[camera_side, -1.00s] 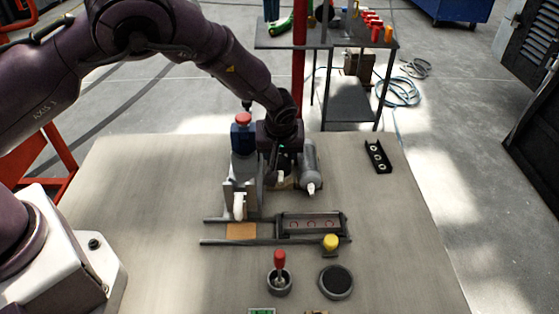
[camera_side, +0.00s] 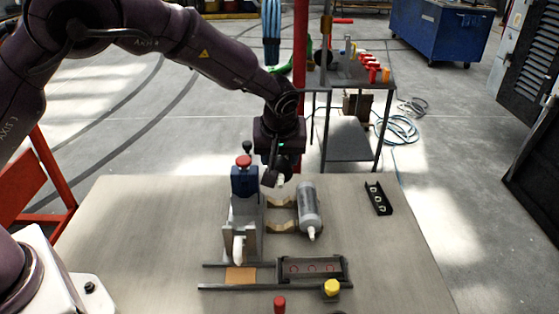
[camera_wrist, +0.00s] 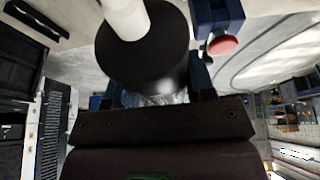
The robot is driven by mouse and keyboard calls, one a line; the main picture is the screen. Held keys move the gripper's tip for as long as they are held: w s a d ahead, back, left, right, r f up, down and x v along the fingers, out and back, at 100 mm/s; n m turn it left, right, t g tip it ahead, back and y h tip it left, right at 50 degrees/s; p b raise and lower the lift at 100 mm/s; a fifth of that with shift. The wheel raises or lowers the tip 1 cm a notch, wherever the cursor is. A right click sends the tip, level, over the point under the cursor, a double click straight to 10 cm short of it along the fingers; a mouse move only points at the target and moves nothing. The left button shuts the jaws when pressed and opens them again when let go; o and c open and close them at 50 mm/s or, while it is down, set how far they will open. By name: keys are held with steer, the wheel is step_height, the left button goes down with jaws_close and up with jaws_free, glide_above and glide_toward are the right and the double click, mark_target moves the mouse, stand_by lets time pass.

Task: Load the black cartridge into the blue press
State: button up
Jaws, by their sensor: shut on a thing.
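My gripper (camera_side: 278,172) is shut on the black cartridge (camera_side: 272,176) and holds it in the air, above and right of the press. In the wrist view the black cartridge (camera_wrist: 150,50) shows its dark round end and white nozzle, between the finger tips of my gripper (camera_wrist: 155,90). The blue press (camera_side: 244,184) stands upright on the table, with a red knob on top and a pale grey frame below. In the wrist view part of the blue press (camera_wrist: 218,14) and its red knob show at upper right. The cartridge's far end is hidden.
A wooden cradle (camera_side: 281,203) right of the press bears a grey cartridge (camera_side: 309,206). A black bracket (camera_side: 379,198) lies at the right. Dark rails (camera_side: 221,287), a tray with round marks (camera_side: 312,269) and a yellow knob (camera_side: 331,287) are in front.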

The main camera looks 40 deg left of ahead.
steer(key=shift+d+r, duration=0.1)
steer(key=shift+d, duration=0.05)
steer(key=shift+s+a+f, duration=0.6)
steer(key=shift+s+f, duration=0.75)
steer(key=shift+f, duration=0.1)
steer(key=shift+s+a+f, duration=0.55)
steer(key=shift+s+f, duration=0.8)
steer(key=shift+f, duration=0.05)
steer(key=shift+s+a+f, duration=0.6)
steer(key=shift+s+f, duration=0.75)
steer(key=shift+f, duration=0.1)
steer(key=shift+f, duration=1)
steer(key=o, duration=1.5)
steer(key=shift+r, duration=3.05)
